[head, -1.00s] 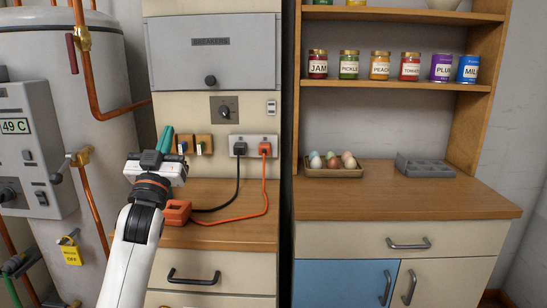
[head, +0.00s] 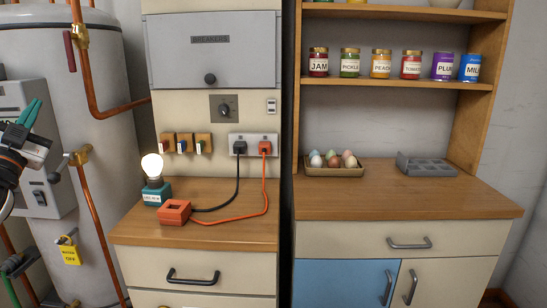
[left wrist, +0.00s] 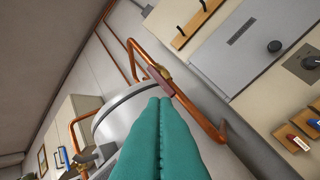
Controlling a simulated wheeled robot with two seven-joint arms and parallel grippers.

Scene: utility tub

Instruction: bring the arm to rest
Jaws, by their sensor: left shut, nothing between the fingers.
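My left gripper (head: 29,115) is at the far left edge of the head view, in front of the water heater's grey control box. Its teal fingers point up and are closed together with nothing between them. They also fill the lower middle of the left wrist view (left wrist: 160,140). Most of the left arm is outside the head view. My right gripper is not in view.
A lit bulb on a teal base (head: 157,192) and an orange block (head: 175,212) stand on the wooden counter (head: 240,232). The white heater tank (head: 110,150) with copper pipes (head: 92,210) is close to the gripper. An egg tray (head: 334,171) stands on the right counter.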

